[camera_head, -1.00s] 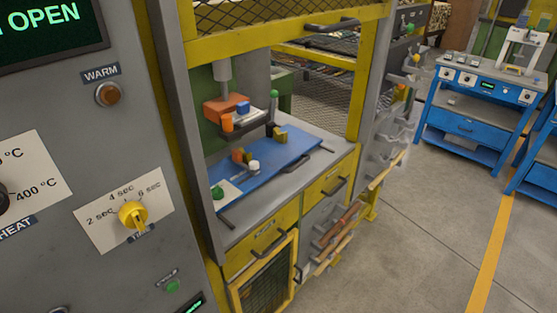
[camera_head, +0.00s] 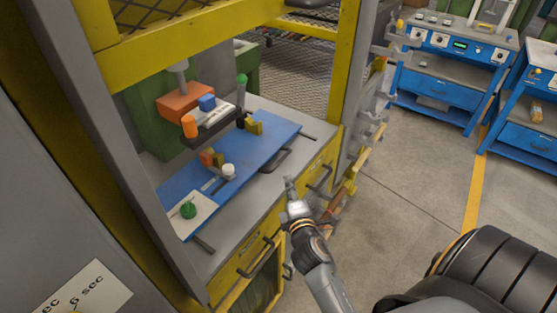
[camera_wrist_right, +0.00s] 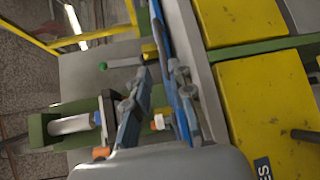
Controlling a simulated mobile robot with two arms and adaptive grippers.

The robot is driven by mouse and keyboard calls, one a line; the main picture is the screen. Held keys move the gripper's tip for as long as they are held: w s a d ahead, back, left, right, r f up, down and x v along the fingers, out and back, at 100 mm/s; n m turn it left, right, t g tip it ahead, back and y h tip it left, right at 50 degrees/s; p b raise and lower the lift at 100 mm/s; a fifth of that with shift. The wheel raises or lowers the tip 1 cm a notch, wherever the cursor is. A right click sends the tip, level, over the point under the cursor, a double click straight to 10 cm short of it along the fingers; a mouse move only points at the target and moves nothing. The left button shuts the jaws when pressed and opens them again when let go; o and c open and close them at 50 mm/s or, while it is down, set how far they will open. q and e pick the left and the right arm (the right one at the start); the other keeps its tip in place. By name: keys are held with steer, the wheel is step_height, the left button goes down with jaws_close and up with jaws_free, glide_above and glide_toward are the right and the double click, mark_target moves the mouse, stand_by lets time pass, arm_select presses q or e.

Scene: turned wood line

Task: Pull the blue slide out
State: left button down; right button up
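The blue slide (camera_head: 266,138) is a flat blue plate lying on the grey bench inside the yellow-framed press. A dark handle (camera_head: 273,162) sits at its front edge. A white plate with a green knob (camera_head: 188,210) is at its near left end, and small orange and olive blocks (camera_head: 212,158) stand on it. My right gripper (camera_head: 289,182) is in front of the handle, apart from it. In the right wrist view its two fingers (camera_wrist_right: 160,70) are spread with nothing held between them. A blue strip of the slide (camera_wrist_right: 164,35) shows there behind the fingers. My left gripper is out of view.
The press head (camera_head: 187,102) hangs over the slide. A yellow frame post (camera_head: 352,70) stands right of the opening. Yellow drawers (camera_head: 252,268) with dark handles are below the bench. The floor to the right is open, with blue workbenches (camera_head: 437,83) beyond.

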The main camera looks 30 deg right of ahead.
mark_target(282, 171)
steer(key=p+x, duration=0.1)
steer(key=x, duration=1)
steer(key=shift+w+f, duration=0.15)
steer(key=shift+w, duration=0.2)
jaws_close()
